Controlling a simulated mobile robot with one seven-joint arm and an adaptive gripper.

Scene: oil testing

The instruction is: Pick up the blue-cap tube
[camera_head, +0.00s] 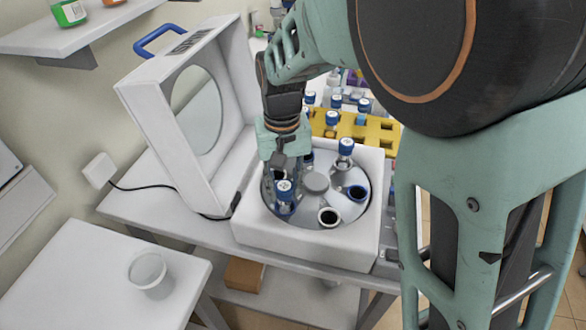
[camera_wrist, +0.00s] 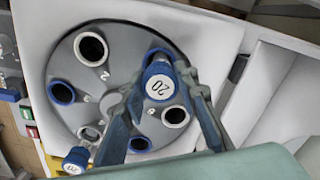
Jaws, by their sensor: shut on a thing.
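A blue-cap tube (camera_head: 284,190) is at the front left of the centrifuge rotor (camera_head: 300,213). Its cap, marked 20, also shows in the wrist view (camera_wrist: 159,86), in front of a blue-ringed slot. My gripper (camera_head: 279,168) reaches down over the rotor. In the wrist view its two fingers (camera_wrist: 158,76) stand on either side of this tube, shut on it. The tube's body is mostly hidden, so I cannot tell how deep it sits in the slot. A second blue-cap tube (camera_head: 346,150) stands across the rotor; it shows at the lower left of the wrist view (camera_wrist: 77,159).
The centrifuge's white lid (camera_head: 150,107) stands open at the left, close to my gripper. Other rotor slots, one white-ringed (camera_head: 329,217) and one blue-ringed (camera_head: 357,193), look empty. A yellow rack (camera_head: 379,133) with blue-cap tubes is behind.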

